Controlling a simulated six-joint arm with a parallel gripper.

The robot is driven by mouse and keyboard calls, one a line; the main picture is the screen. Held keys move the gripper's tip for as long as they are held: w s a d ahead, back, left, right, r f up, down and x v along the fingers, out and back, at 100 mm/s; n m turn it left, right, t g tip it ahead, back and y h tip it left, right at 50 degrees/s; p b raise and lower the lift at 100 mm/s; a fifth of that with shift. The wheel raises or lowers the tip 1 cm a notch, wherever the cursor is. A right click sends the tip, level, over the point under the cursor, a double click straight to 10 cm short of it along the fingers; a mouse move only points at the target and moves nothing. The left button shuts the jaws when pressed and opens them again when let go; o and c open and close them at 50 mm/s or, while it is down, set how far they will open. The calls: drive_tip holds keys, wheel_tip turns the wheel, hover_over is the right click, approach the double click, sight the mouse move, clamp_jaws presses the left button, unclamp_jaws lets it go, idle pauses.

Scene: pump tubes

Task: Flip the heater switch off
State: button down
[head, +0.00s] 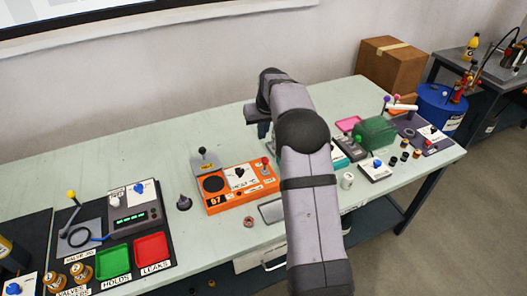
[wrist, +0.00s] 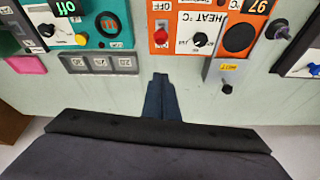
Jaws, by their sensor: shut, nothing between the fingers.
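The orange heater box (head: 240,188) stands on the bench left of my arm in the head view. The switch also shows at the box's right end in the head view (head: 265,161). An OFF label lies beyond the switch in the wrist view; I cannot tell the lever's exact tilt. My gripper (wrist: 158,76) is shut and empty, its tips just short of the box, in line with the switch.
Bare bench lies around the fingers.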

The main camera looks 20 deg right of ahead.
sight(265, 166)
drive_tip(key=shift+w+d, duration=0.35)
drive_tip(key=shift+w, duration=0.05)
drive_tip(key=shift+f, duration=0.1)
drive_tip(key=p+x, duration=0.3)
drive_tip(key=x, duration=0.7)
drive_tip(key=shift+p, duration=0.3)
drive_tip(key=shift+s+r+p, duration=0.25)
drive_tip(key=shift+s+p, duration=0.4)
drive_tip(key=shift+s, duration=0.35)
drive_tip(key=shift+s+a+f+p, duration=0.1)
drive_tip(key=shift+s+a+p, duration=0.1)
drive_tip(key=shift+s+p, duration=0.5)
drive_tip(key=shift+s, duration=0.25)
drive_tip(key=shift+s+f+b, duration=0.1)
drive_tip(key=shift+b, duration=0.2)
